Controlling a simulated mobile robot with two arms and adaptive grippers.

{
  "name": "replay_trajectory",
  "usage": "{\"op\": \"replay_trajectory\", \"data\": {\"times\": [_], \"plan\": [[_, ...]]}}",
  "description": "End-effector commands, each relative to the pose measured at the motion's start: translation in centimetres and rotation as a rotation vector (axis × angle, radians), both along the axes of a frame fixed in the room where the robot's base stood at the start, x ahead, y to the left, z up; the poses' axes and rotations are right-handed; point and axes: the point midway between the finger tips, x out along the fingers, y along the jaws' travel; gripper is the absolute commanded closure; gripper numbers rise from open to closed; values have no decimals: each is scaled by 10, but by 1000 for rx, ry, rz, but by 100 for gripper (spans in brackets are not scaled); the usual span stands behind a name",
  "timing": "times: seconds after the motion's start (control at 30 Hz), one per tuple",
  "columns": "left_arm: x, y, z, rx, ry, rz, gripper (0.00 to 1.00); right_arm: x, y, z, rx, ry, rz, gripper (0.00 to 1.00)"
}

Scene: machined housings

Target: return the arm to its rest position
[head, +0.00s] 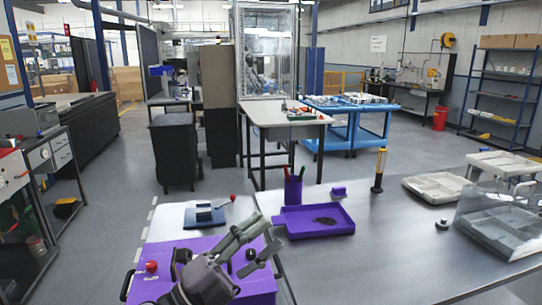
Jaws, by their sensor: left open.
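My left gripper (265,237) is in the lower middle of the head view, on a grey arm that comes up from the bottom edge. Its two grey fingers are spread apart with nothing between them. It is in front of a purple box (255,285) with a red knob and black knobs, and hides part of its top. I cannot tell whether it touches the box. My right gripper is not in view.
A purple tray (289,230) with a dark item and a purple cup (293,189) with pens stand right of the gripper. Grey divided trays (434,198) stand at right. The metal table's front middle (370,270) is clear.

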Motion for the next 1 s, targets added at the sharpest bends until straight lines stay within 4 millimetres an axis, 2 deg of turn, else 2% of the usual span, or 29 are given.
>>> {"op": "replay_trajectory", "data": {"times": [0.07,0.17,0.27,0.37,0.4,0.47,0.5,0.6,0.7,0.8,1.0], "plan": [[13,28,-11,-164,159,128,56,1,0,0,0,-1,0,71],[28,70,-43,-335,383,303,56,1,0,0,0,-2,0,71],[30,113,-96,-469,634,482,56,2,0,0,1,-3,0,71],[12,148,-161,-560,903,652,56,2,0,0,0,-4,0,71],[0,159,-187,-583,1007,714,56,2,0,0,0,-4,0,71],[-22,172,-225,-608,1163,800,56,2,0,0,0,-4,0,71],[-40,179,-248,-616,1263,855,56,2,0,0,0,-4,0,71],[-85,188,-294,-618,1480,959,56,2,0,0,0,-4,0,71],[-127,192,-325,-606,1654,1035,56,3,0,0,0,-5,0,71],[-165,192,-346,-584,1798,1090,56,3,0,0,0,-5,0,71],[-235,189,-370,-528,2043,1171,56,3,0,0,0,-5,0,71]]}}
